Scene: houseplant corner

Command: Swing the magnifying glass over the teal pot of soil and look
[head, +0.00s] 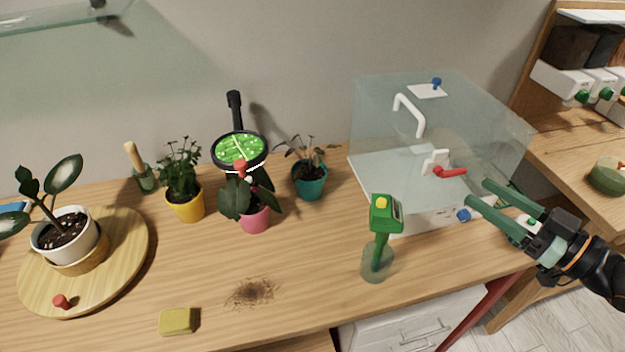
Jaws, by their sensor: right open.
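The magnifying glass (240,148) is a round black-rimmed lens on a black arm at the back of the table. Its lens shows bright green, and a red knob (240,165) is at its front rim. In the picture it overlaps the top of the plant in the pink pot (254,218). The teal pot (310,184) stands right of it, clear of the lens, with dark soil and a drooping brownish plant. My right gripper (479,193) is open and empty at the right, in front of the glass case, far from the magnifier. My left gripper is out of view.
A clear case (385,120) with a white handle and red lever stands at the back right. A green spray bottle (382,245) stands before it. A yellow pot (187,207), round wooden board (125,270), sponge (178,321) and spilled soil (252,292) are leftward. The front middle is mostly clear.

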